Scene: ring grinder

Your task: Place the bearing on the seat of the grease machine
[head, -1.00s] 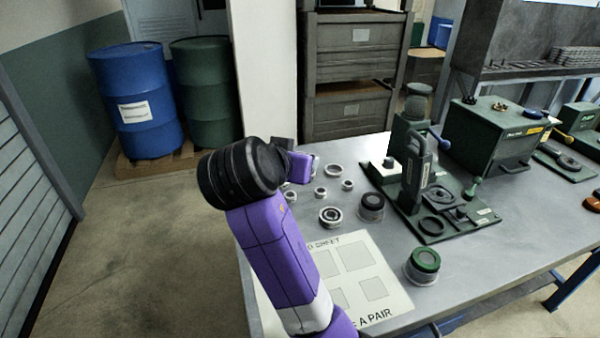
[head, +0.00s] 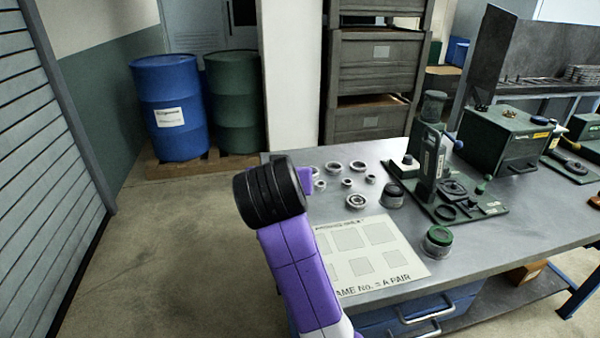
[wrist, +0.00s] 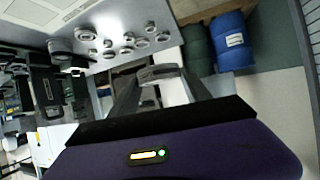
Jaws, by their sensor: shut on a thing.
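My gripper (wrist: 158,80) is shut on a grey metal bearing (wrist: 160,72), seen edge-on between the fingertips in the wrist view. In the head view the bearing and the fingers are hidden behind my black and purple arm, left of the table's far edge. A green bench fixture (head: 472,207) with a tall upright post, a reservoir and dark round seats stands on the table, right of my arm. I take it for the grease machine. It is well apart from my gripper.
Several loose rings and bearings (head: 355,201) lie on the grey table (head: 400,272) between my arm and the fixture. A green box machine (head: 510,140) stands right. Floor at left is clear.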

